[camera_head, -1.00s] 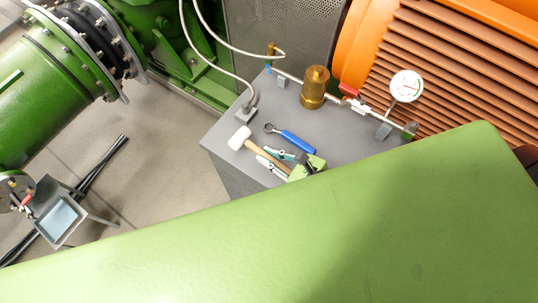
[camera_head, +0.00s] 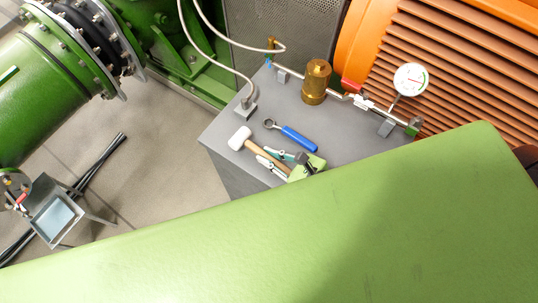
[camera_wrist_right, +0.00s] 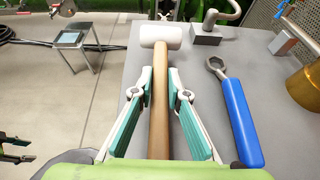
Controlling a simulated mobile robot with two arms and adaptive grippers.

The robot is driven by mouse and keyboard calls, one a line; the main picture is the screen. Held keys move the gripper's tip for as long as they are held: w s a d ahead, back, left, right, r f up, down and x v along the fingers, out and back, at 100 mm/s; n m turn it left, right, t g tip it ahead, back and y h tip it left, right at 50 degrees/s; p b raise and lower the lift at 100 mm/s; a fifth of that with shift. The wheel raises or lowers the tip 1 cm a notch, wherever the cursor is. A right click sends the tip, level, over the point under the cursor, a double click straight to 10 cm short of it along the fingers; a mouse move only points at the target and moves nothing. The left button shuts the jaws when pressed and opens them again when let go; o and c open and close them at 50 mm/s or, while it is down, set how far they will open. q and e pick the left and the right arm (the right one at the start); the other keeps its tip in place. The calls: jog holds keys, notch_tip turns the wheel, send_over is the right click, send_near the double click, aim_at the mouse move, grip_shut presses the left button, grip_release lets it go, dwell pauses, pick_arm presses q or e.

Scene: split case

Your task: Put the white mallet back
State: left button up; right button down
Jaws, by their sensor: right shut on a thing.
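The white mallet has a white head (camera_head: 239,138) and a wooden handle, and lies along the left part of the grey bench top (camera_head: 350,130) in the head view. In the right wrist view, its head (camera_wrist_right: 160,38) points away from me and its handle runs back between my fingers. My right gripper (camera_head: 272,160) is shut on the handle, with a teal-padded finger on each side. Whether the mallet touches the bench is unclear. Dark finger-like parts, perhaps of my left gripper (camera_wrist_right: 14,148), show at the left edge of the wrist view; their opening is unclear.
A blue-handled ring wrench (camera_head: 296,138) lies close to the right of the mallet. A brass cylinder (camera_head: 316,82), a pipe with a red-handled valve and a pressure gauge (camera_head: 411,79) stand behind. A grey cable block (camera_head: 243,109) is beyond the head. A small stand (camera_head: 58,217) is on the floor.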

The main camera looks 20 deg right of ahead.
aim_at(281, 166)
jog(key=shift+f+b, duration=0.7)
jog(key=shift+f, duration=0.05)
jog(key=c, duration=1.9)
grip_release()
jog(key=o, duration=0.5)
jog(key=shift+f, duration=0.1)
jog(key=shift+s, duration=0.1)
jog(key=shift+b+v, duration=1)
jog(key=shift+v, duration=1.95)
